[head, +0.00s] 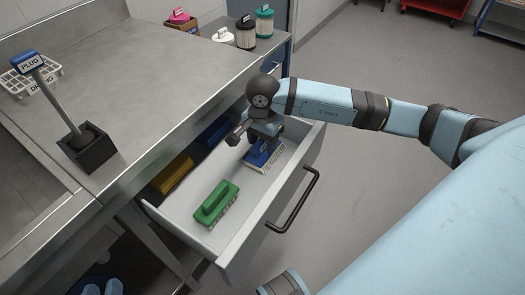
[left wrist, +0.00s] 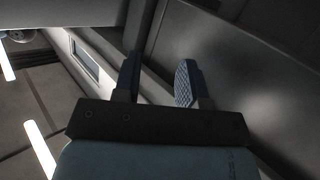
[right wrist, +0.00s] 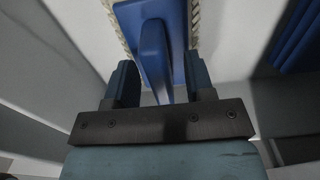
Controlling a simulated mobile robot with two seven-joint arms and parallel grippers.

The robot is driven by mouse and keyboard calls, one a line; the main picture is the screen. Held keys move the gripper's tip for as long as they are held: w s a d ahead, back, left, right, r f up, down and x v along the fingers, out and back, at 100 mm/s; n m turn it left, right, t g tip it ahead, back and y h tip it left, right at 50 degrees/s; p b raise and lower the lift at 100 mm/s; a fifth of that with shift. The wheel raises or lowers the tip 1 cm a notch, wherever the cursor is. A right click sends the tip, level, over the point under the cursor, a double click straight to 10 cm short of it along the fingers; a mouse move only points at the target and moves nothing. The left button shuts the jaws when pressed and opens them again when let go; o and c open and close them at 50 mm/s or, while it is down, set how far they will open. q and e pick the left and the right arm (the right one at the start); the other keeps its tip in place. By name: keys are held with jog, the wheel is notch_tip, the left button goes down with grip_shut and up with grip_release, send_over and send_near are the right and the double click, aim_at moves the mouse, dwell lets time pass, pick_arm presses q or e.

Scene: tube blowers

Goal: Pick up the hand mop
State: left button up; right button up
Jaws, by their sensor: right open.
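A blue hand mop (head: 264,155) with a raised handle and pale fringe lies in the open drawer (head: 225,232). It also shows in the right wrist view (right wrist: 178,45). My right gripper (head: 262,138) is above it, pointing down. In the right wrist view its fingers (right wrist: 160,82) are apart, with the mop's handle between them and a gap on each side. A similar green tool (head: 215,203) lies nearer the drawer's front left. My left gripper (left wrist: 158,78) shows open and empty in the left wrist view; I cannot make it out in the head view.
A yellow item (head: 172,173) and a dark blue item (head: 213,132) lie at the drawer's back. The steel counter (head: 150,75) overhangs them. A plug tool stands in a black block (head: 90,150). Several canisters (head: 246,33) stand beyond. The drawer handle (head: 296,205) sticks out.

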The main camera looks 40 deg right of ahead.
jog(key=shift+f, duration=0.55)
grip_shut()
pick_arm(q)
jog(key=shift+w+d+r, duration=0.2)
jog(key=shift+d+r, duration=0.05)
jog(key=shift+r, duration=0.35)
pick_arm(e)
jog(key=shift+r, duration=0.1)
